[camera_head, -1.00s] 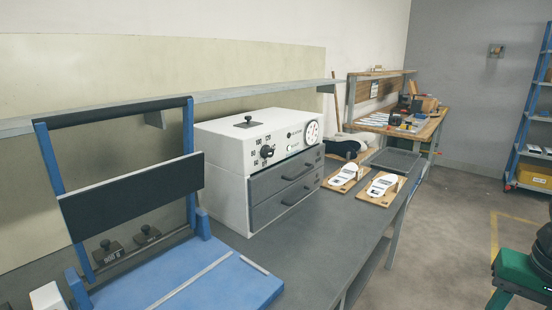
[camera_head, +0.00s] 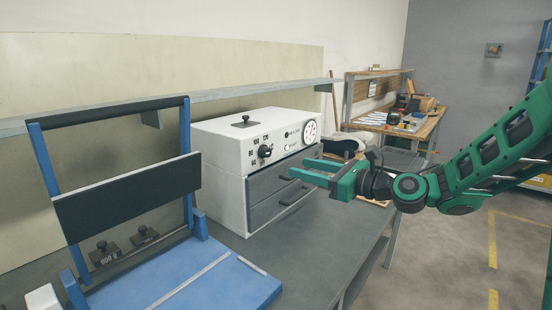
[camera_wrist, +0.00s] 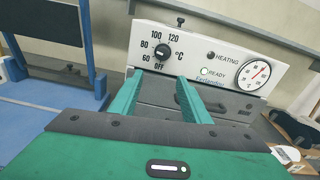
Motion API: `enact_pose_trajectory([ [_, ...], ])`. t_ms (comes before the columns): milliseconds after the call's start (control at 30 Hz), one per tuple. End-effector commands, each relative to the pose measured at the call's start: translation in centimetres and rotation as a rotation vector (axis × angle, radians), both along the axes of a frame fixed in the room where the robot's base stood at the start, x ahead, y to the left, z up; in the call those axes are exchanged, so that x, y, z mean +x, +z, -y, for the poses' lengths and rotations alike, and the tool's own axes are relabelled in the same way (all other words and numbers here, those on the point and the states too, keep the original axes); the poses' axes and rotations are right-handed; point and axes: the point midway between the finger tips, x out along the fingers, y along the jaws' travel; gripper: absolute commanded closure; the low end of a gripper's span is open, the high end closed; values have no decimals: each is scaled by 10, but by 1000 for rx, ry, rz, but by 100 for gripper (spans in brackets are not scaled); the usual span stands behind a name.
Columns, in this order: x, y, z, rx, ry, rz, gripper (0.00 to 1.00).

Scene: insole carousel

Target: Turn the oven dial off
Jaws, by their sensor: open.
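The oven (camera_head: 232,182) is a white box with grey drawers on the dark bench. Its black dial (camera_head: 265,151) is on the left of the front panel; it also shows in the wrist view (camera_wrist: 162,52), ringed by marks 60, 80, 100, 120 and OFF. The dial's pointer seems turned up and left, away from OFF at the bottom; its exact mark is hard to read. My gripper (camera_head: 307,171) is open and empty in front of the drawers. In the wrist view its green fingers (camera_wrist: 160,92) are apart, below the dial and not touching it.
A round gauge (camera_wrist: 253,74) and HEATING and READY lamps are right of the dial. A blue frame with a black bar (camera_head: 130,195) stands left of the oven. A metal shelf (camera_head: 250,91) runs along the wall behind. The grey bench (camera_head: 310,240) is clear in front.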

Motion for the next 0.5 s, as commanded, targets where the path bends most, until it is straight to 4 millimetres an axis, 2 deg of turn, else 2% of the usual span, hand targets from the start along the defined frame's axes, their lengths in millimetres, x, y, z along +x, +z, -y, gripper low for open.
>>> enact_pose_trajectory([
  [100, 5, 9, -4, 86, -3, -33, 57],
  [267, 13, 11, -16, 103, -2, -42, 57],
  [500, 38, 11, -49, 100, 0, -39, 57],
])
